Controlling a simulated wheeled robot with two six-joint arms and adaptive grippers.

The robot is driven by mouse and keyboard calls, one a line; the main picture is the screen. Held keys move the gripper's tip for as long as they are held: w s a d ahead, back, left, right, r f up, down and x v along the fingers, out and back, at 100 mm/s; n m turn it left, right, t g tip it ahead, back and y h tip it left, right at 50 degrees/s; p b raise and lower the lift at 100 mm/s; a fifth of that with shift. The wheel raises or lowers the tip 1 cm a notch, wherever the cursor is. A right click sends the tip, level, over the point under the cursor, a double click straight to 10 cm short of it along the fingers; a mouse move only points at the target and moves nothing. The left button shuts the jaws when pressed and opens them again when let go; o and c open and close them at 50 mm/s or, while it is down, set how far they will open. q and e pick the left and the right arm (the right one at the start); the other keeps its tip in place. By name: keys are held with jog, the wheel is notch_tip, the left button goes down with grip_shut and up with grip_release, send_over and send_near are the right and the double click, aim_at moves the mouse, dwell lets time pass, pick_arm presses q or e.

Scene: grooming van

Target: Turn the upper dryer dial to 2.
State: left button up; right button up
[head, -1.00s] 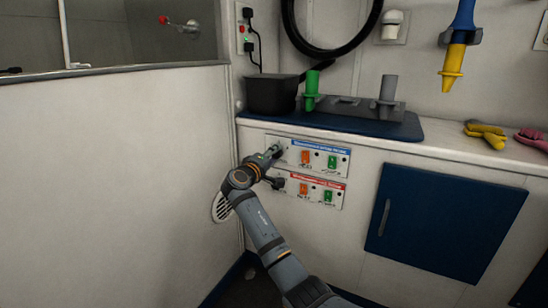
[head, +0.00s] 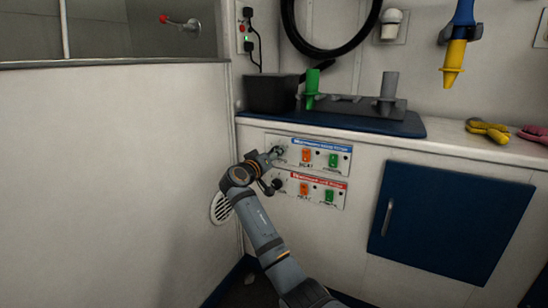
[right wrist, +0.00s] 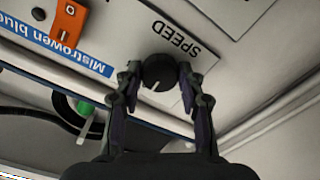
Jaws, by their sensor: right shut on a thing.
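The upper dryer panel (head: 345,160) has a blue label strip, an orange switch and a green switch. Its black dial (right wrist: 159,72) sits beside the word SPEED in the right wrist view, where the panel appears upside down. A short white mark on the dial points down and slightly left in that view. My right gripper (head: 276,153) is at the left end of the upper panel. In the right wrist view its two fingers (right wrist: 160,77) are shut on the dial, one on each side. No scale numbers can be read. My left gripper is not in view.
A lower panel (head: 340,195) with a red label and its own dark dial (head: 276,184) lies just below. The blue counter mat (head: 300,118) is above, holding a black bin (head: 270,95) and nozzles. A white partition (head: 120,180) stands close on the left.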

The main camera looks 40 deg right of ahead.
jog(key=shift+f, duration=0.1)
dwell(0.3)
jog(key=o, duration=1.2)
jog(key=v, duration=1.2)
